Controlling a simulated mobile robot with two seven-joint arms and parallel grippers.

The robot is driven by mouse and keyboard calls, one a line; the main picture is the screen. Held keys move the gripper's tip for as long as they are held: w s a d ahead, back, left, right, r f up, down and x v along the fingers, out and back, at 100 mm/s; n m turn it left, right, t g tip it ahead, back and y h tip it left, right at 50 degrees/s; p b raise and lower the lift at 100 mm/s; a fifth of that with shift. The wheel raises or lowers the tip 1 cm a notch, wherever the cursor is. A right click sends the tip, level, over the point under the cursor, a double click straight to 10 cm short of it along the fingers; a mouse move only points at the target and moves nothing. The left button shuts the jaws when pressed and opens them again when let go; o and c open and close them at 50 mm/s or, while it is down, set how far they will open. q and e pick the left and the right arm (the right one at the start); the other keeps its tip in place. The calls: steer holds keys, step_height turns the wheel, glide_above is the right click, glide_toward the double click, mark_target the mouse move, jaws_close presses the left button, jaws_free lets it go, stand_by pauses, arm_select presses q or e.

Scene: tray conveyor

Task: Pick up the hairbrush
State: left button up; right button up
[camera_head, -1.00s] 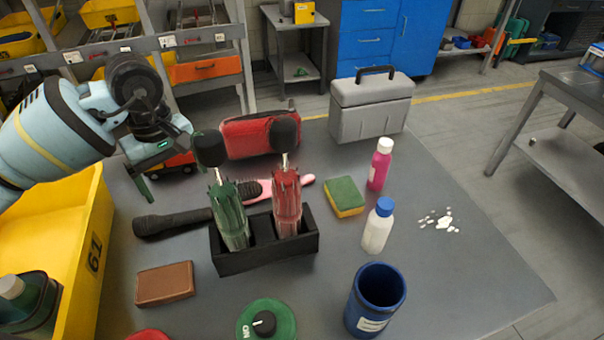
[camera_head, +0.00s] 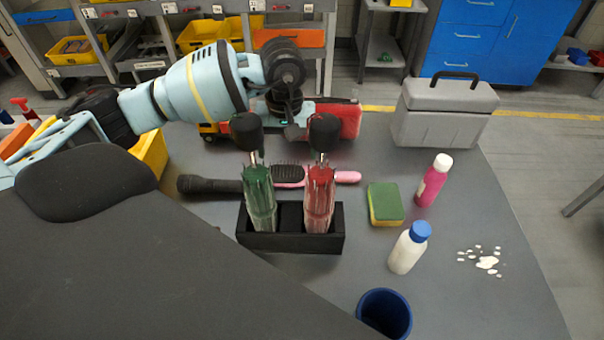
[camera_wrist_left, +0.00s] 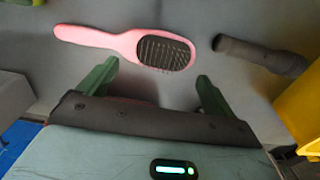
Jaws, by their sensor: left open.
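The pink hairbrush (camera_head: 347,177) lies on the grey table behind the black bottle holder, its dark bristles up and its handle pointing right. The green and red bottles hide part of it. In the left wrist view, the hairbrush (camera_wrist_left: 125,42) lies just beyond my left gripper (camera_wrist_left: 157,76), its bristle head ahead of the gap between the green fingers. That gripper is open and empty. In the head view, my left gripper (camera_head: 292,130) is behind the bottle tops, its fingers mostly hidden. My right gripper is not in view.
The black holder (camera_head: 290,243) carries a green bottle (camera_head: 259,197) and a red bottle (camera_head: 319,198). A sponge (camera_head: 385,204), white bottle (camera_head: 409,249) and pink bottle (camera_head: 433,182) stand right.

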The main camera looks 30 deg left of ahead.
mark_target(286, 167)
arm_select(q)
steer(key=shift+s+a+f+p, duration=0.1)
steer(key=shift+a+f+p, duration=0.1)
steer(key=shift+f, duration=1.15)
steer(key=shift+a+f+p, duration=0.1)
steer(key=shift+f+p, duration=0.1)
steer(key=shift+f, duration=1.1)
steer(key=c, duration=1.1)
